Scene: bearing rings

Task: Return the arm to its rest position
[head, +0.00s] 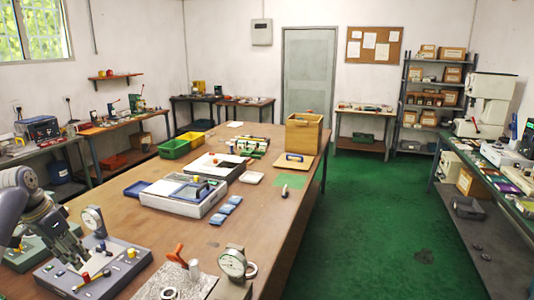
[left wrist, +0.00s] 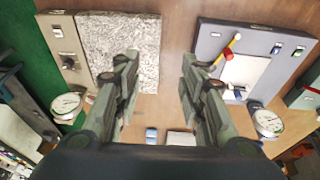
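My left arm comes in at the left edge of the head view. Its gripper (head: 72,250) is over the left part of a grey instrument box (head: 120,262) at the near end of the wooden table. In the left wrist view my left gripper (left wrist: 160,68) has its two fingers wide apart, with nothing between them. The speckled stone plate (left wrist: 128,45) lies to one side of the fingers and the grey box (left wrist: 225,40) to the other. My right gripper shows in neither view.
A white-topped case (head: 170,203) and blue packets (head: 225,209) lie farther back.

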